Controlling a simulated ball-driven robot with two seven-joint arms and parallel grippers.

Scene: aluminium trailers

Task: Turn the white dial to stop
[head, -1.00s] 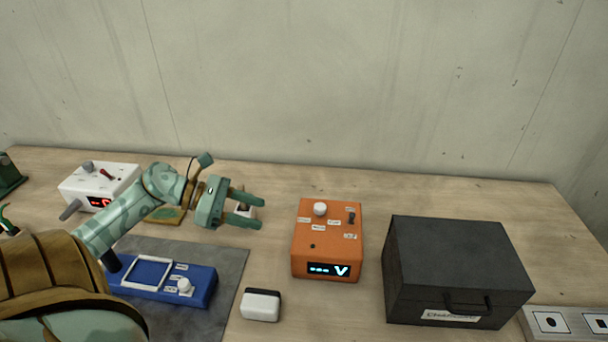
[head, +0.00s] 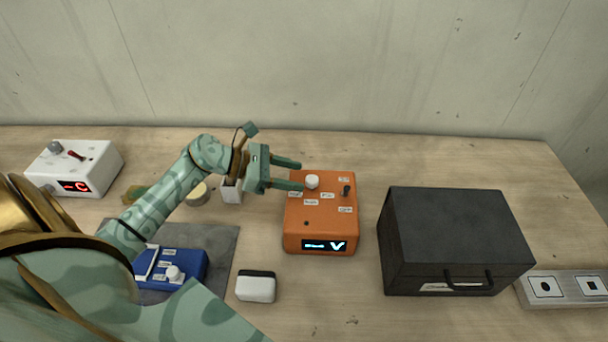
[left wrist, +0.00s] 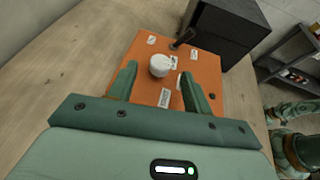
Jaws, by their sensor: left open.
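The white dial (head: 312,182) stands on top of an orange box (head: 322,227) with small labels around it, too small to read surely. The box's front display is lit. The dial also shows in the left wrist view (left wrist: 160,66), ahead and roughly midway between the fingertips. My left gripper (head: 299,175) is open and empty, with its fingers at the left edge of the orange box, just left of the dial. I see no contact with the dial. My right gripper is not in view.
A black lever (head: 346,191) stands right of the dial on the same box. A dark case (head: 455,235) is to the right. A blue device (head: 185,268) with another white knob, a white-and-black block (head: 256,287) and a white box (head: 75,168) are left. Bare table lies in front.

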